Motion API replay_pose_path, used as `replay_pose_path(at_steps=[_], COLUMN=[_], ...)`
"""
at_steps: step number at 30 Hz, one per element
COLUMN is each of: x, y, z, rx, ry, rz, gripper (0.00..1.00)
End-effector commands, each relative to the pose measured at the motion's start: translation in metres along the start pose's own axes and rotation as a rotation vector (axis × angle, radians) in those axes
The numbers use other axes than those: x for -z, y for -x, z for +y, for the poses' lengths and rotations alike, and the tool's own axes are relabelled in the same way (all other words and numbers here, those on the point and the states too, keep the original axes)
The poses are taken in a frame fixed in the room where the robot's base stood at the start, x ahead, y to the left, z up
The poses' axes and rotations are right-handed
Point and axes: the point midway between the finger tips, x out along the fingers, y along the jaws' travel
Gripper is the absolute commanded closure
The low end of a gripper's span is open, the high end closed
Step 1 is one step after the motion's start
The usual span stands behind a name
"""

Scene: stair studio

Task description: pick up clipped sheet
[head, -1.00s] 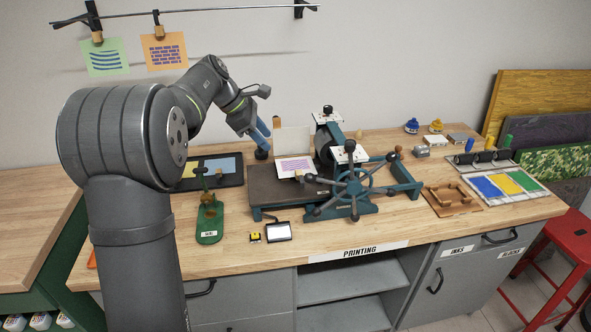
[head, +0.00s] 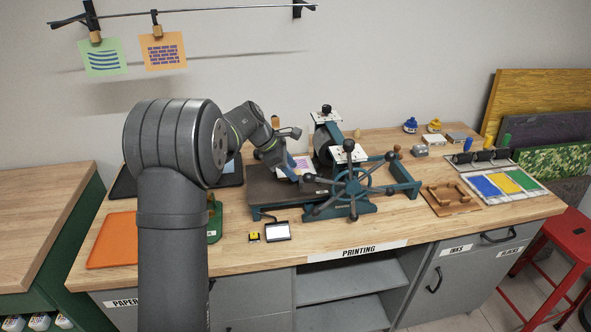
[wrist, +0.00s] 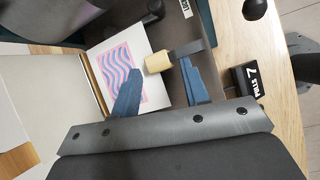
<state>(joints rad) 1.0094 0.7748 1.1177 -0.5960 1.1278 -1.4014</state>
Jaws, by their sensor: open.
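The printed sheet (head: 305,163) is white with a pink and blue wave print and lies on the press bed. It also shows in the wrist view (wrist: 122,72). A clip with a light wooden end (wrist: 158,62) and a dark part is at the sheet's edge. My gripper (wrist: 160,76) is open, its blue fingers on either side of the wooden end in the wrist view; I cannot tell whether they touch it. In the head view my gripper (head: 284,168) is low over the bed and hides part of the sheet and the clip.
The press (head: 345,175) with its spoked wheel stands just right of my gripper. An orange tray (head: 112,240) is at left. Two sheets (head: 102,57) hang on the wall line.

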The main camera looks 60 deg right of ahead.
Motion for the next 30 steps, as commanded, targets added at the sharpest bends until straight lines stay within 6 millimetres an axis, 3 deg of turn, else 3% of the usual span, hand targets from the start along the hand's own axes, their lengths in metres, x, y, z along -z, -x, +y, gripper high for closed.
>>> replay_pose_path(at_steps=[3, 9, 15, 26, 30], x=[0.0, 0.0, 0.0, 0.0, -0.007], y=[-0.013, -0.013, -0.013, -0.012, -0.001], z=[-0.001, 0.0, 0.0, 0.0, 0.003], rx=[0.002, 0.0, 0.0, 0.0, -0.004], ry=[0.0, 0.0, 0.0, 0.0, -0.003], rz=[0.0, 0.0, 0.0, 0.0, 0.0], gripper=[0.58, 0.58, 0.92, 0.93, 0.93])
